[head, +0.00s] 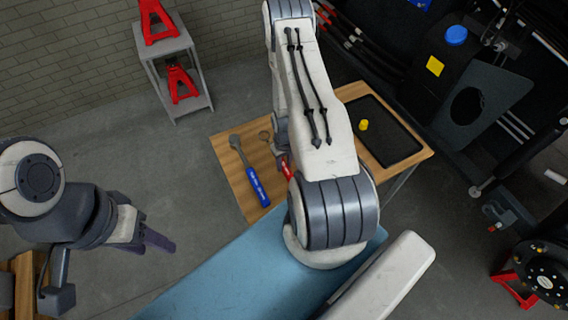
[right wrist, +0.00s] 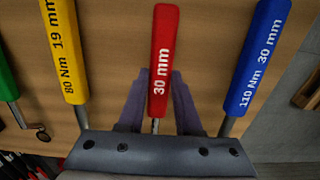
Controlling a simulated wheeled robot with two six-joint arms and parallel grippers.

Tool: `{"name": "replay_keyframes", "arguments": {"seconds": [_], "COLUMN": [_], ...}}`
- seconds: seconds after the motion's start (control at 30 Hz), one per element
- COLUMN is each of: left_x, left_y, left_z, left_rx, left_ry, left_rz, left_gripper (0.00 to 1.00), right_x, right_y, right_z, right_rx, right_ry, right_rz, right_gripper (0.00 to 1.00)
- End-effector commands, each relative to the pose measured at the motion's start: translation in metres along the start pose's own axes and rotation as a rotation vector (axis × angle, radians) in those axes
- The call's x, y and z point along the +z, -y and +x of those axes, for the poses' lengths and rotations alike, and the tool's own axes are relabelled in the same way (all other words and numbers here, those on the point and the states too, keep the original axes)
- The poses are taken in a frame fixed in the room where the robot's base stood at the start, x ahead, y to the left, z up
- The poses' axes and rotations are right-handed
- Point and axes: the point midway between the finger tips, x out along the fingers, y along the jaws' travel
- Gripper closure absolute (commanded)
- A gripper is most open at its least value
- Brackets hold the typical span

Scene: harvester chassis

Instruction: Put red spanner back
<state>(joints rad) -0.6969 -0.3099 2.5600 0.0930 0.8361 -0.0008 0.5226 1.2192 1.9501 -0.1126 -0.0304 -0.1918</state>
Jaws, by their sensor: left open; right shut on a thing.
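The red spanner, its handle marked "30 mm", shows in the right wrist view (right wrist: 162,55) with its handle pointing away from the camera. The two purple fingers of my right gripper (right wrist: 157,76) stand on either side of it, shut on it. In the head view a bit of the red handle (head: 287,169) shows beside my right arm, over the wooden table (head: 236,188); the rest is hidden by the arm. I cannot tell if the spanner touches the table. My left gripper (head: 155,242) is open and empty over the floor at the left.
A blue spanner (head: 258,187) lies on the table left of the red one. In the right wrist view, yellow (right wrist: 62,45) and green (right wrist: 5,75) spanners lie to the left. A dark tray (head: 390,146) holds a small yellow thing (head: 364,125). A grey stand (head: 172,65) holds red jacks.

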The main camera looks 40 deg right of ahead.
Motion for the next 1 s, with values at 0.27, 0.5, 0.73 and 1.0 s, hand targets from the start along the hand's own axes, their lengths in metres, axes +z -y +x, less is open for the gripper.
{"name": "replay_keyframes", "arguments": {"seconds": [0.27, 0.5, 0.73, 1.0], "left_x": [0.000, 0.000, 0.000, -0.001], "left_y": [0.000, 0.000, 0.000, -0.001], "left_z": [0.003, 0.003, 0.003, -0.013], "left_rx": [0.000, 0.000, 0.000, 0.000], "left_ry": [0.000, 0.000, 0.000, 0.000], "left_rz": [-0.001, -0.001, 0.000, 0.001], "left_gripper": [0.50, 0.50, 0.50, 0.50], "right_x": [-0.001, 0.000, 0.000, -0.001], "right_y": [0.000, 0.000, 0.000, 0.000], "right_z": [0.003, 0.003, 0.002, -0.034], "right_rx": [0.000, 0.000, 0.000, 0.001], "right_ry": [-0.001, -0.001, 0.000, -0.002], "right_rz": [0.000, 0.000, 0.000, -0.001], "right_gripper": [1.00, 0.32, 0.32, 0.32]}}
